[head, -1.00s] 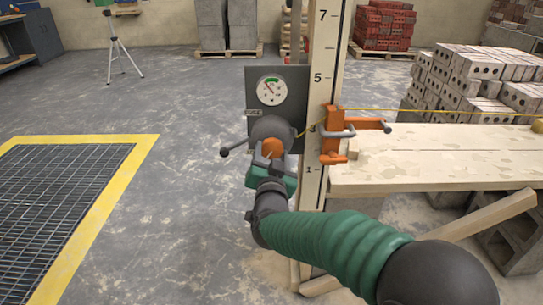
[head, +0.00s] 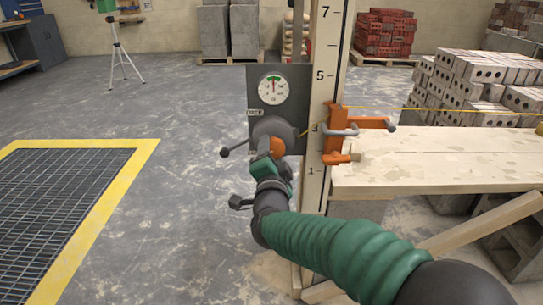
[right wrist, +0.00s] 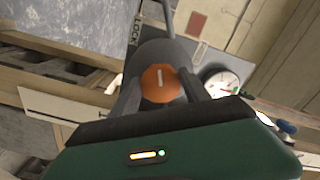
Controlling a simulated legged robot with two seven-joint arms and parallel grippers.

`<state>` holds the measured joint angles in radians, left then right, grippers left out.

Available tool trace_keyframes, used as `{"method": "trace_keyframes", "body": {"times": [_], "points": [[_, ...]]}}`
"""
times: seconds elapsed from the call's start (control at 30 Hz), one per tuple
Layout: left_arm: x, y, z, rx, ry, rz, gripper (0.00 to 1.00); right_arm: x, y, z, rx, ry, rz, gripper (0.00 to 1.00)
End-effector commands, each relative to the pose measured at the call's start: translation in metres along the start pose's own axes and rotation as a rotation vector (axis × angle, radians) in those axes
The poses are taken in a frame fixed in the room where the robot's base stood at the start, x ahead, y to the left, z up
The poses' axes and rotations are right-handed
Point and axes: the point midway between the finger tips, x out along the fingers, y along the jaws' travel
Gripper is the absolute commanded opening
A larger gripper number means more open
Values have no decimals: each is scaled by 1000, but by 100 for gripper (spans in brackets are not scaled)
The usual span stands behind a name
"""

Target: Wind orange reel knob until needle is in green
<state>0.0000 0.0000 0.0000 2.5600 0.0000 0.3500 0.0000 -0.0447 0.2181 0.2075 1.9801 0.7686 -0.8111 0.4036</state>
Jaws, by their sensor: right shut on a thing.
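The orange knob (head: 277,146) sits at the front of the grey reel on a dark upright plate (head: 296,90). My right gripper (head: 271,153) is shut on the knob; in the right wrist view its dark fingers flank the knob (right wrist: 160,83), which carries a white line. The round white gauge (head: 272,88) is above the reel. Its needle points nearly straight up, at the green arc on top. The gauge also shows in the right wrist view (right wrist: 222,84). My left gripper is not in view.
A lever with a dark ball end (head: 235,147) sticks out left of the reel. A plank bench (head: 440,165) stands right; a yellow-edged floor grate (head: 140,160) lies left.

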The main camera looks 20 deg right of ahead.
Motion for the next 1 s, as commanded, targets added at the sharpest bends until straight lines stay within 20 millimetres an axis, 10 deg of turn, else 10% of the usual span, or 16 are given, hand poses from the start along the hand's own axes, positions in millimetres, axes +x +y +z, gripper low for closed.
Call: {"method": "trace_keyframes", "body": {"times": [0.47, 0.5, 0.63, 1.0], "points": [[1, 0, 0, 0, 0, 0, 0, 0, 4, 1, 14, -2, 8, 13], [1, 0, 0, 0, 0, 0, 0, 0, 4, 1, 14, -2, 8, 58], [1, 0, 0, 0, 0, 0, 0, 0, 3, 1, 14, -1, 6, 75], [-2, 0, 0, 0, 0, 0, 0, -6, 0, 0, 13, -1, 3, 76]]}}
